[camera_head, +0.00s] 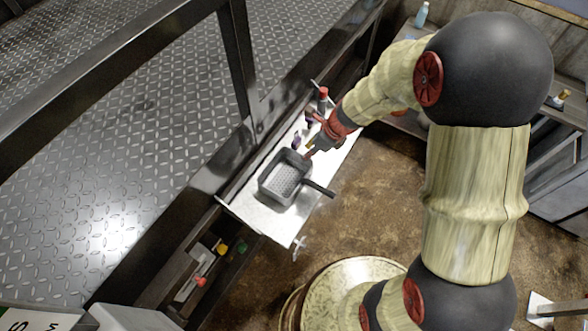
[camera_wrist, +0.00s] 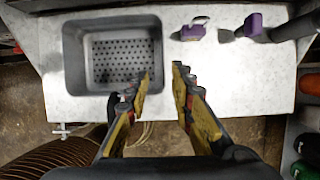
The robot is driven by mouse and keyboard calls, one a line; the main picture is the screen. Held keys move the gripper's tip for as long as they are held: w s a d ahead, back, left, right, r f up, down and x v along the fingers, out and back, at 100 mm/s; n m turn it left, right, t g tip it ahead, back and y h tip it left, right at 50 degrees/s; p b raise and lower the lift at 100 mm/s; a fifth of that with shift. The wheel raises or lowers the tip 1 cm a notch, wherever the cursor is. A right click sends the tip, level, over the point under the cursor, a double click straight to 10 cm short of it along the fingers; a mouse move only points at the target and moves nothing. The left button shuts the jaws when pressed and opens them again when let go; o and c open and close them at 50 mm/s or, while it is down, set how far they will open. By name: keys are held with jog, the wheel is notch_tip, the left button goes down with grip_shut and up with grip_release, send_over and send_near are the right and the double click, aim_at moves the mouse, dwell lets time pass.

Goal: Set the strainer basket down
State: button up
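The strainer basket (camera_head: 267,187) is a dark grey rectangular pan with a perforated bottom and a dark handle (camera_head: 318,188). It appears to rest upright on the white counter (camera_head: 293,225). In the wrist view the basket (camera_wrist: 72,60) lies left of my gripper (camera_wrist: 162,72). In the head view my gripper (camera_head: 309,153) is at the basket's far right side.
A purple padlock-like item (camera_wrist: 192,33) and another purple item (camera_wrist: 253,26) stand right of the basket. A dark metal railing (camera_head: 238,65) runs along the left.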

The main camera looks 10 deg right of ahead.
aim_at(304, 165)
jog(key=x, duration=0.4)
jog(key=d+b+x, duration=0.1)
jog(key=x, duration=0.2)
jog(key=shift+f, duration=0.1)
jog(key=shift+w+a+f, duration=0.2)
jog(key=shift+f, duration=0.15)
jog(key=shift+c, duration=1.4)
grip_shut()
